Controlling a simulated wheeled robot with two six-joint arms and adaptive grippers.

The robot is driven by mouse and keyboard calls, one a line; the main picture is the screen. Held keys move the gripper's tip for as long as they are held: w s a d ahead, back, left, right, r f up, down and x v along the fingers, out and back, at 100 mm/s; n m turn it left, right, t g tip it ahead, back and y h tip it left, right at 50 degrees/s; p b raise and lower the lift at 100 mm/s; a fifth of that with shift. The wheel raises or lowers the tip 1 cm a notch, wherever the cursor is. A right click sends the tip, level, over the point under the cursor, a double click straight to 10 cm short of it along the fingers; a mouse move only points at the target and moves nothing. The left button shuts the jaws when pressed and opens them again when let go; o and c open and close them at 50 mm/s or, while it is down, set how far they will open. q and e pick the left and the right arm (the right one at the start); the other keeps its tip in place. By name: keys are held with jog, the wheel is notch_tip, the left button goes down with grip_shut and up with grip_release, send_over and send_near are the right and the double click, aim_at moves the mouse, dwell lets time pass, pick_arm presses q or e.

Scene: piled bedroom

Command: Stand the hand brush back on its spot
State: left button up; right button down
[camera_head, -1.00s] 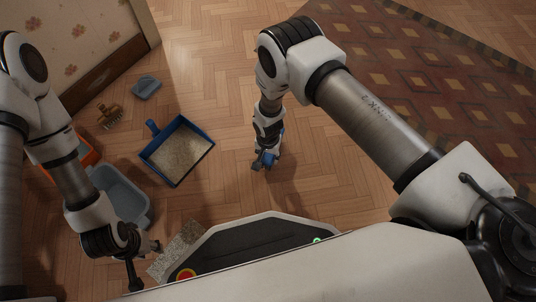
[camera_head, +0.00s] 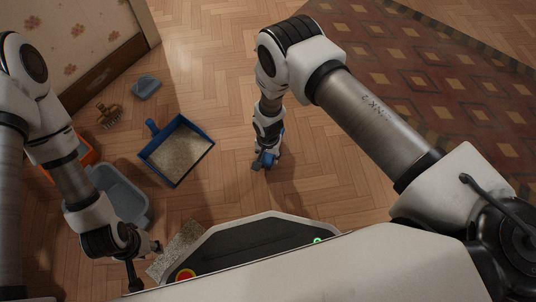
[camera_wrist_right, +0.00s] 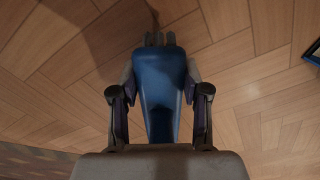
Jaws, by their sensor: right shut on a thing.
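The hand brush (camera_wrist_right: 160,85) has a blue body and grey bristles at its far end in the right wrist view. My right gripper (camera_wrist_right: 158,92) is shut on it, with one finger on each side. In the head view, my right gripper (camera_head: 265,161) is low over the wood floor, and only a little blue of the brush (camera_head: 278,154) shows. I cannot tell whether the brush touches the floor. My left gripper (camera_head: 146,263) is at the lower left, its fingers apart and empty. I cannot make out a marked spot for the brush.
A blue dustpan-like tray (camera_head: 205,153) with a beige grainy inside lies left of my right gripper. A grey-blue tub (camera_head: 146,219), an orange box (camera_head: 91,157), a brown brush-like thing (camera_head: 108,116) and a small blue-grey dish (camera_head: 146,87) are farther left. A speckled mat (camera_head: 177,250) lies near my base.

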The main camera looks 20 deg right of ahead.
jog(key=shift+f+b, duration=0.8)
jog(key=shift+f, duration=0.05)
jog(key=shift+c, duration=2.3)
grip_release()
notch_tip(320, 180, up, 8)
jog(key=p, duration=0.7)
jog(key=shift+r, duration=0.15)
